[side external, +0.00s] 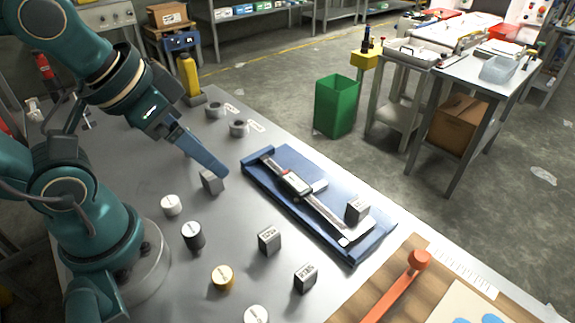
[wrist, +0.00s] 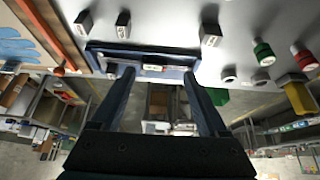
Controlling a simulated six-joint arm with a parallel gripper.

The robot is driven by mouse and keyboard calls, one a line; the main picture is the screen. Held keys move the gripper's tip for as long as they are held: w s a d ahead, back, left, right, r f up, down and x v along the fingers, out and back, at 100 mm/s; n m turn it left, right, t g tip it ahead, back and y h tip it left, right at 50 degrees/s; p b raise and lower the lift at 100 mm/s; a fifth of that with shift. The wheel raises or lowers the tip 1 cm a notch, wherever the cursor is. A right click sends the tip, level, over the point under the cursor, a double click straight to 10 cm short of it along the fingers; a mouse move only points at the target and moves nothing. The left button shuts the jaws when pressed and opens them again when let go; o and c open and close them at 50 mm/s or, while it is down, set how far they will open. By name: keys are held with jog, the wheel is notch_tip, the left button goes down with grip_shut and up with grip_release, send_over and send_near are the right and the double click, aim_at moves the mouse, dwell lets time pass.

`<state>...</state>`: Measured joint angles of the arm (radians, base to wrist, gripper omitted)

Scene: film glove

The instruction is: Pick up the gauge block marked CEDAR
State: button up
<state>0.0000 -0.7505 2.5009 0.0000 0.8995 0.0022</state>
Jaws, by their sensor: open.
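Several grey gauge blocks with dark lettering are in the side view; the lettering is too small to read surely, so I cannot tell which is CEDAR. One block (side external: 212,182) stands by my fingertips, two more (side external: 269,240) (side external: 305,278) stand nearer the front, and one (side external: 357,210) is on the blue tray (side external: 262,180). My gripper (side external: 218,168) reaches over the table, its near finger hiding the other. In the wrist view my gripper (wrist: 159,72) is open and empty, fingers wide apart. Blocks (wrist: 83,22) (wrist: 123,25) (wrist: 210,35) show beyond them.
A caliper (side external: 295,183) lies on the tray. White, black and brass cylinders (side external: 222,277) stand at the table's front. An orange bar (side external: 398,285) lies on a wooden board at right.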

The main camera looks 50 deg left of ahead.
jog(key=shift+s, duration=0.1)
jog(key=shift+c, duration=0.4)
dwell(0.3)
jog(key=w+d+r+n+g+h, duration=0.2)
jog(key=w+d+r+n+h, duration=0.15)
jog(key=d+n, duration=0.2)
jog(key=n+g+h, duration=0.4)
jog(key=n+h, duration=0.3)
send_over(356, 201)
jog(key=s+a, duration=0.2)
jog(key=s, duration=0.1)
notch_tip(356, 201, down, 2)
jog(key=f, duration=0.1)
jog(key=w+f+n+h, duration=0.1)
jog(key=f, duration=0.3)
jog(key=w+a+f+n+h, duration=0.1)
jog(key=f+n, duration=0.1)
jog(key=f, duration=0.2)
jog(key=w+f+n+h, duration=0.1)
jog(key=f, duration=0.3)
jog(key=shift+w+a+f+n+g, duration=0.2)
jog(key=shift+a+n+g, duration=0.1)
jog(key=shift+a+n, duration=0.1)
jog(key=shift+s+d+f, duration=0.1)
jog(key=shift+d+f, duration=0.05)
jog(key=shift+x, duration=2.35)
